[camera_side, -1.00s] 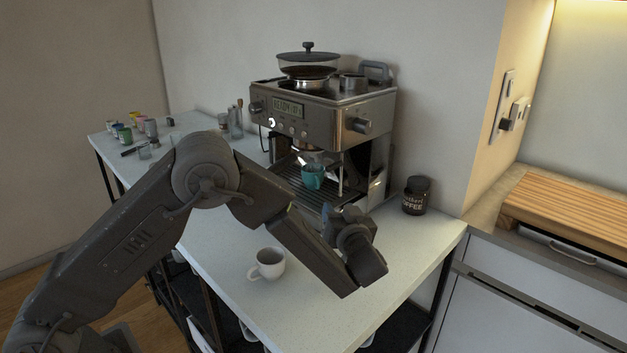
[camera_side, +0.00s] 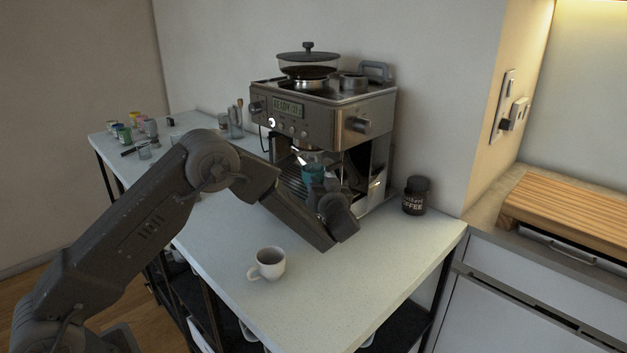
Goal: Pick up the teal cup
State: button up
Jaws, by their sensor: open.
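The teal cup (camera_side: 313,172) stands on the drip tray of the coffee machine (camera_side: 330,122), below its spout. Only its upper part shows; my wrist and gripper cover the lower part. My gripper (camera_side: 318,189) is at the front of the machine, right at the cup in the picture, and is open. Its fingers are small and dark here, so I cannot tell whether they are around the cup or only in front of it.
A white mug (camera_side: 267,263) stands on the white counter (camera_side: 235,225), below my forearm in the picture. A dark coffee jar (camera_side: 415,196) is right of the machine. Small jars (camera_side: 124,134) and bottles (camera_side: 235,122) stand at the back left. The counter's front part is otherwise clear.

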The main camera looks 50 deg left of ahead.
jog(key=shift+w+a, duration=0.2)
jog(key=shift+a, duration=0.15)
grip_shut()
dwell(0.3)
